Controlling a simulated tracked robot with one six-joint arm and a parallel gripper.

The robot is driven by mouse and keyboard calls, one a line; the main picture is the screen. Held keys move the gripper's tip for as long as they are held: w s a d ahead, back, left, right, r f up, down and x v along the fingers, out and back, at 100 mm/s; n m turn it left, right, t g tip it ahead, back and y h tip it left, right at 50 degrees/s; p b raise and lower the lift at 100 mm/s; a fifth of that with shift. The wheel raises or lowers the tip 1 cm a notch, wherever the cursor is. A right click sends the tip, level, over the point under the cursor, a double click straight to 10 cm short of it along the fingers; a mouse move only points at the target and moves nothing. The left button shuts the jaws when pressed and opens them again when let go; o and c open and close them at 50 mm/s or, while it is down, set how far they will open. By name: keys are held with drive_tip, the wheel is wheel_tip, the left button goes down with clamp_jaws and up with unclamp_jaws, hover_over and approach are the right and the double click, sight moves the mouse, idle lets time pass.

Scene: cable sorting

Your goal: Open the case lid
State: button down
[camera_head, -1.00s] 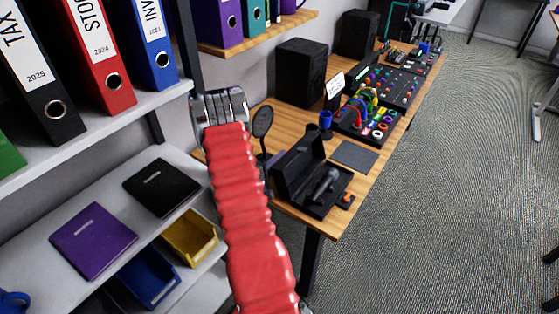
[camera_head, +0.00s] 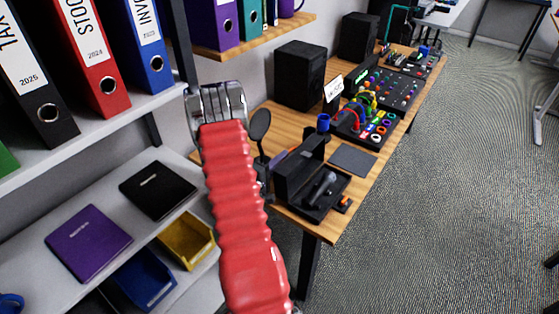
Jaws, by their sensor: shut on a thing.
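The case (camera_head: 318,208) is black and sits on the near end of the wooden table. Its lid (camera_head: 296,172) stands raised along the left and back side, so the case is open. A dark microphone (camera_head: 323,187) lies inside. My red ribbed arm rises from the bottom to a metal joint left of the table. My gripper's jaws cannot be made out. A small dark part shows between my arm and the left end of the lid, but I cannot tell what it is or whether it touches the lid.
The wooden table (camera_head: 330,225) carries a round black disc on a stand (camera_head: 260,124), a flat dark mat (camera_head: 352,159), a cable board (camera_head: 362,125) and speakers (camera_head: 300,76). Shelves with binders (camera_head: 95,60) and bins (camera_head: 187,240) stand at left.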

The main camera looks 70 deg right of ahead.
drive_tip(key=c, duration=1.8)
unclamp_jaws()
drive_tip(key=shift+c, duration=0.2)
drive_tip(key=v, duration=1.4)
drive_tip(key=shift+f, duration=0.2)
drive_tip(key=shift+s, duration=0.1)
